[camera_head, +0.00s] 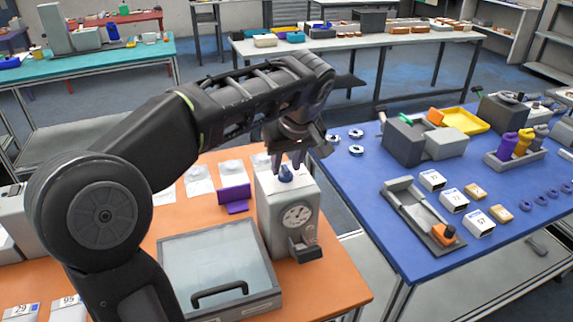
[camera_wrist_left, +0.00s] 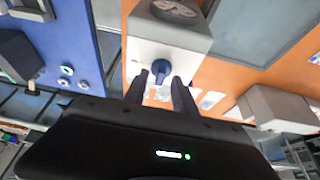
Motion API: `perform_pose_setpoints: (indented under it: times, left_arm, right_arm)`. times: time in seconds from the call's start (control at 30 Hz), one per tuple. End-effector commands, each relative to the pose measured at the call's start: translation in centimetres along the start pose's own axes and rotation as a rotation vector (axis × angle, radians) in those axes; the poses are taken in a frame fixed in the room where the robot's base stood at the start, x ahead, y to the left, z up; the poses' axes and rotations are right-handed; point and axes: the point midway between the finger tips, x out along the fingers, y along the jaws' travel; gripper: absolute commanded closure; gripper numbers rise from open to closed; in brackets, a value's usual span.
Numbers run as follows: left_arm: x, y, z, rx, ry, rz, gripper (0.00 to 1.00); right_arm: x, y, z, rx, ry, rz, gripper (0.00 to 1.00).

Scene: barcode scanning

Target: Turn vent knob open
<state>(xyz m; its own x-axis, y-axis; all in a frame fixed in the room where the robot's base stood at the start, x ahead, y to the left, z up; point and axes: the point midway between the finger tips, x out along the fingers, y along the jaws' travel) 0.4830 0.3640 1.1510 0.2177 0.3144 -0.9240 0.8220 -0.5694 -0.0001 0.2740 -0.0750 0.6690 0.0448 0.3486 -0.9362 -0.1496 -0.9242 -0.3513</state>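The vent knob is a small dark blue knob (camera_head: 285,175) on top of a grey box (camera_head: 271,225) with a round dial on its front. The knob also shows in the left wrist view (camera_wrist_left: 161,68). My left gripper (camera_head: 289,160) points down at the knob from above. In the left wrist view its two fingers (camera_wrist_left: 161,80) are apart, one to each side of the knob, with a gap between them. I cannot tell if the fingertips touch the knob. My right gripper is in neither view.
A clear-lidded case (camera_head: 220,270) with a black handle stands left of the box on the orange table (camera_head: 335,285). A purple stand (camera_head: 234,198) is behind it. The blue table (camera_head: 365,185) to the right holds cards, rings and grey blocks.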

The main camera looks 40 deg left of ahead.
Motion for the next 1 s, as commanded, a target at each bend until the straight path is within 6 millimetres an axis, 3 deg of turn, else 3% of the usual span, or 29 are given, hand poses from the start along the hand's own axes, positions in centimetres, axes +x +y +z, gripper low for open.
perform_pose_setpoints:
  times: [0.27, 0.67, 1.0]
  left_arm:
    - [0.26, 0.01, 0.02, 0.000, 0.000, 0.000, 0.67]
    - [0.22, 0.01, 0.02, 0.001, 0.000, 0.000, 0.99]
    - [0.21, 0.01, 0.01, 0.001, 0.000, 0.001, 1.00]
  right_arm:
    - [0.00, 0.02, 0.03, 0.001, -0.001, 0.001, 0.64]
    - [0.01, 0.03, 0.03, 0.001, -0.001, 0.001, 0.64]
    - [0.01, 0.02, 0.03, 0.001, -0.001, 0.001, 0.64]
